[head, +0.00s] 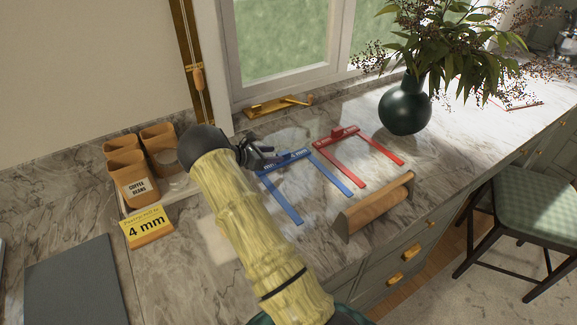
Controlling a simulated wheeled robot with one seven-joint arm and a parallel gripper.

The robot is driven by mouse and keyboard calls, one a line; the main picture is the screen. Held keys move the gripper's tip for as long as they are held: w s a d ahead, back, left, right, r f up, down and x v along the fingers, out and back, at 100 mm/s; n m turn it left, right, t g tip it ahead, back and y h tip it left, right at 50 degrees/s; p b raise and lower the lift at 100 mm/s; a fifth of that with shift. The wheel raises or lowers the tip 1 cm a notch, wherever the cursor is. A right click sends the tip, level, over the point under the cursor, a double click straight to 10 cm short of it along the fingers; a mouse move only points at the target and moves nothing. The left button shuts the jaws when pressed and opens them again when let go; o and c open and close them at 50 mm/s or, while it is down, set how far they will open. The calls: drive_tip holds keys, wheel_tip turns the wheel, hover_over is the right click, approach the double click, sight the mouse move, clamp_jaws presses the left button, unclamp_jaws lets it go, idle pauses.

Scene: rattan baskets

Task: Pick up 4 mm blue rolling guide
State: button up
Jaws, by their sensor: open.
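The blue rolling guide (328,172) lies flat on the marble counter, a U shape with a labelled crossbar at the back and two long arms toward the front. The print on its crossbar is partly hidden by my gripper; "4 mm" seems to show. My gripper (268,154) is open, with its dark fingers over or just beside the left end of the blue crossbar. Whether they touch it I cannot tell. My pale yellow arm crosses the counter to the left of the guide. A yellow sign (146,227) reading "4 mm" stands at the left.
A similar red guide (380,148) lies right of the blue one. A wooden roller in a stand (374,207) is near the front edge. A dark vase (405,108) stands behind at right. Canisters (137,187) and a dark board (75,285) are at left. A brass piece (277,106) lies by the window.

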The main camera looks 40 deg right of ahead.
drive_tip(key=p+x, duration=0.2)
drive_tip(key=x, duration=0.3)
drive_tip(key=shift+s+f, duration=0.2)
drive_tip(key=shift+f, duration=0.05)
drive_tip(key=shift+c, duration=0.3)
clamp_jaws()
